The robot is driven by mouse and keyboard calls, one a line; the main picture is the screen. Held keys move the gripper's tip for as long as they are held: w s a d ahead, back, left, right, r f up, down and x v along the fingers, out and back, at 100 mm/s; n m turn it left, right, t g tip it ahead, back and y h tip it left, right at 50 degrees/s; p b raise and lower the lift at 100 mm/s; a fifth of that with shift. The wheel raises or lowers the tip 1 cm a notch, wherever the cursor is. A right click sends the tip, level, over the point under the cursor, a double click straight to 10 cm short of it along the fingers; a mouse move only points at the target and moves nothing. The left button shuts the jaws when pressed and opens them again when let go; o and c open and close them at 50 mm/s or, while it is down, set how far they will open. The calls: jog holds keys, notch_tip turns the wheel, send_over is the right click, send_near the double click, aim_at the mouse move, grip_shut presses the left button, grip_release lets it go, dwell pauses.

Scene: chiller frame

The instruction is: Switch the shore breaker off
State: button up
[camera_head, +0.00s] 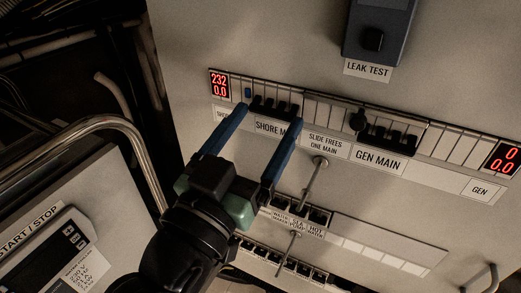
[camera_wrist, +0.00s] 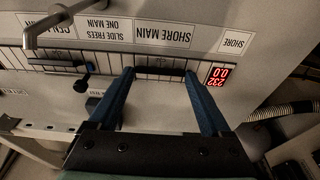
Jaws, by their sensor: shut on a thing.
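The shore breaker (camera_head: 272,106) is the black multi-pole breaker in the upper row, above the SHORE MAIN label (camera_head: 272,128). The handle's exact on or off position is too small to tell. The shore display (camera_head: 219,84) reads 232 and 0.0.
The GEN MAIN breaker (camera_head: 391,136) sits to the right, with a black knob (camera_head: 357,121) beside it. The gen display (camera_head: 503,159) reads 0 and 0.0. Metal handles (camera_head: 317,174) stick out below the row. A leak test box (camera_head: 378,30) is above.

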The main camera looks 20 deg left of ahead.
jog(key=shift+t+b, duration=0.5)
jog(key=shift+b, duration=0.3)
jog(key=o, duration=1.2)
jog(key=shift+w, duration=0.1)
jog(key=shift+c, duration=0.2)
jog(key=shift+s+f, duration=0.35)
jog(key=shift+s, duration=0.1)
jog(key=p+v, duration=0.4)
jog(key=v, duration=0.8)
jog(key=shift+r, duration=0.25)
jog(key=shift+s, duration=0.1)
